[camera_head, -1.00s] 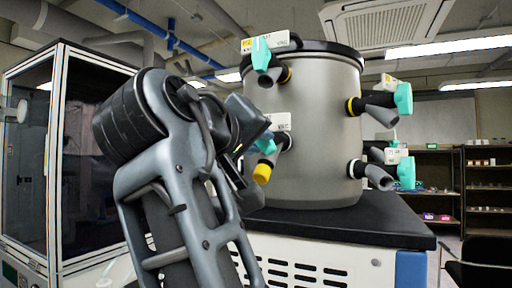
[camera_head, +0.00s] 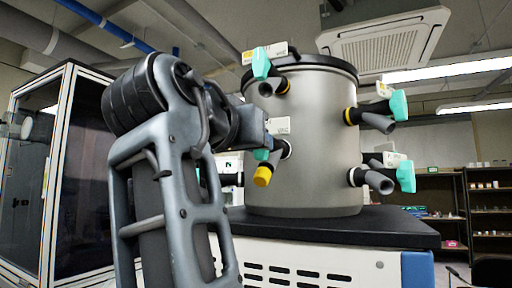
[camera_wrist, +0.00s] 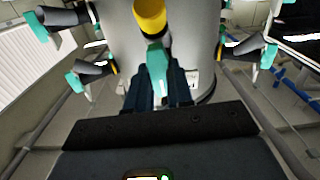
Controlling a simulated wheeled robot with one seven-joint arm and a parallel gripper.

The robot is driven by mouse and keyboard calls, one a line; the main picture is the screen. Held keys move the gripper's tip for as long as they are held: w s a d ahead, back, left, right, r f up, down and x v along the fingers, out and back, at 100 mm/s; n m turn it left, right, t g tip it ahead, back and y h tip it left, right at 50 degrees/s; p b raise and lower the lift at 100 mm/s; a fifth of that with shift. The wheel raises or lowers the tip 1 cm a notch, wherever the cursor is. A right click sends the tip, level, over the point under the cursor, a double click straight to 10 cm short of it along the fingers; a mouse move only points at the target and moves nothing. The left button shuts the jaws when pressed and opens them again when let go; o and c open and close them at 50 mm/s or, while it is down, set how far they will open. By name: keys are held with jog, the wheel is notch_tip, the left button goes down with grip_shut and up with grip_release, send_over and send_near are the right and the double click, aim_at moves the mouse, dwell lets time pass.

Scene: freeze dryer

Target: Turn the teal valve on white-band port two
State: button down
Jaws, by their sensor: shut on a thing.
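A teal valve (camera_head: 261,155) is on the drum's lower left port, which has a white band (camera_head: 287,149) and a yellow cap (camera_head: 262,176). My gripper (camera_wrist: 156,80) is shut on this teal valve (camera_wrist: 157,66), with one dark finger on each side of it. The yellow cap (camera_wrist: 150,15) shows just beyond, at the top of the wrist view. In the head view my arm comes from the left and its wrist hides most of the fingers and part of the valve.
The grey drum (camera_head: 318,150) carries other ports with teal valves: upper left (camera_head: 261,63), upper right (camera_head: 398,103) and lower right (camera_head: 406,176). The drum stands on a black-topped white cabinet (camera_head: 400,229). A glass-sided enclosure (camera_head: 82,165) stands at the left.

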dwell(0.4)
jog(key=c, duration=1)
grip_release()
jog(key=b+v, duration=0.1)
jog(key=v, duration=0.7)
jog(key=shift+b, duration=0.4)
jog(key=shift+w, duration=0.1)
